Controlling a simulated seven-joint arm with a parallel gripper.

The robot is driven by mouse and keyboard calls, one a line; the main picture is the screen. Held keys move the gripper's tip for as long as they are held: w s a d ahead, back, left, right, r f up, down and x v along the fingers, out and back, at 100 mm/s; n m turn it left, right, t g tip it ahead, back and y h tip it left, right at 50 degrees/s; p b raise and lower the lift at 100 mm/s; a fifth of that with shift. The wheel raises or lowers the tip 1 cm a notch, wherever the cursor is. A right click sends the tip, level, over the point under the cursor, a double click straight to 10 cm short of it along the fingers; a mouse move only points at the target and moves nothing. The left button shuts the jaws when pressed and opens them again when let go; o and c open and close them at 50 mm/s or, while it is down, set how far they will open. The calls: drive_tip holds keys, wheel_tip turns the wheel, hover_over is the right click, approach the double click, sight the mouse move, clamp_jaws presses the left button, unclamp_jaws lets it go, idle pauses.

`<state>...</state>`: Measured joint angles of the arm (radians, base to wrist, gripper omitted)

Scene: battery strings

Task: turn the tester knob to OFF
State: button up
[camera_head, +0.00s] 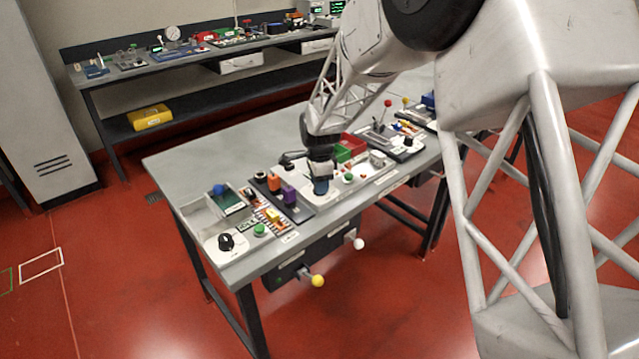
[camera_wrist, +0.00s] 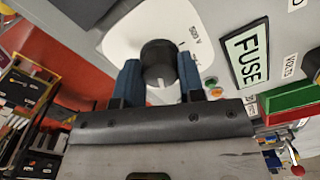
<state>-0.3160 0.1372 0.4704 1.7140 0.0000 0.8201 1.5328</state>
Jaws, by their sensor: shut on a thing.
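The black tester knob (camera_wrist: 158,56) stands on a white rounded plate (camera_wrist: 125,38) in the wrist view. A pale mark shows on the knob's near edge. Small print, partly readable as a V range, is on the plate beside it; I cannot read an OFF mark. My gripper (camera_wrist: 159,72) has one blue finger on each side of the knob and is shut on it. In the head view my gripper (camera_head: 320,186) is low over the middle of the front bench, and it hides the knob there.
A FUSE label (camera_wrist: 247,50) and a green block (camera_wrist: 288,97) lie right of the knob. On the bench (camera_head: 190,150), orange and purple blocks (camera_head: 289,195) and another black knob (camera_head: 227,241) stand to the left. A red-topped lever (camera_head: 387,103) rises behind.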

idle(0.3)
drive_tip(key=m, duration=0.5)
drive_tip(key=shift+m, duration=0.3)
idle(0.4)
drive_tip(key=shift+m, duration=2.9)
